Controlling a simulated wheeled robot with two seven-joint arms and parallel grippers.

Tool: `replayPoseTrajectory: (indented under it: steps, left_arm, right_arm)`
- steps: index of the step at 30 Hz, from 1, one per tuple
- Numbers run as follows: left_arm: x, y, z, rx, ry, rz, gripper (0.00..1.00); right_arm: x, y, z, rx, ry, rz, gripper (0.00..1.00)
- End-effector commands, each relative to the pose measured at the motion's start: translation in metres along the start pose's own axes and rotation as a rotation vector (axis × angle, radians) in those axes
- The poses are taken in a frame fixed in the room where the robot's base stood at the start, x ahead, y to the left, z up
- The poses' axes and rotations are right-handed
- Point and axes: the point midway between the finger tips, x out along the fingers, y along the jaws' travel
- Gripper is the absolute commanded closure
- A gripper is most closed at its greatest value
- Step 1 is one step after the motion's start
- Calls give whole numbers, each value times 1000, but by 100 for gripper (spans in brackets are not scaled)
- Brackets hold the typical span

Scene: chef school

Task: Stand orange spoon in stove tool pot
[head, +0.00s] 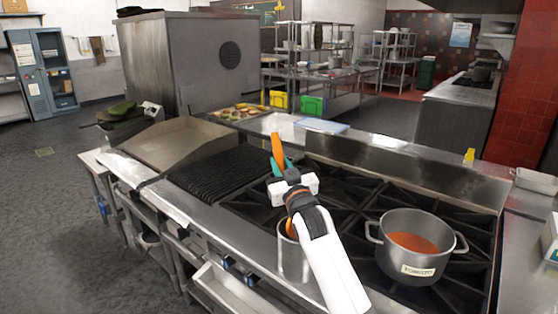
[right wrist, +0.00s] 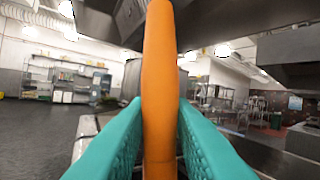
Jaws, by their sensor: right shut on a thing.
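The orange spoon (head: 277,150) is held in my right gripper (head: 283,166), whose teal fingers are shut on it. In the head view it points up and tilts slightly. In the right wrist view, the orange spoon (right wrist: 158,70) stands upright between the teal fingers of the gripper (right wrist: 160,110). A tall metal pot (head: 291,264), which looks like the stove tool pot, stands at the stove's front. My right arm partly hides it and its opening. The spoon is above and behind this pot, apart from it. My left gripper is not in view.
A labelled pot of red sauce (head: 408,270) sits on the burners to the right. A dark ribbed grill (head: 222,172) and a flat griddle (head: 175,145) lie to the left. A raised metal back ledge (head: 400,170) runs behind the burners.

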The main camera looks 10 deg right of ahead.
Motion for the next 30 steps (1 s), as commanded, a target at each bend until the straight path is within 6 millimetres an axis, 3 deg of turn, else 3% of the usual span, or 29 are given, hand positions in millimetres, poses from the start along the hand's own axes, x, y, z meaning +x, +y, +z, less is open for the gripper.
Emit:
replayPoseTrajectory:
  steps: [18, 30]
  left_arm:
    - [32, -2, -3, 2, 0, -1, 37]
    - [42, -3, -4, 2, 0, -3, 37]
  right_arm:
    - [-29, 0, -58, -1, 0, -1, 100]
    - [-39, 0, -77, 0, -1, -1, 100]
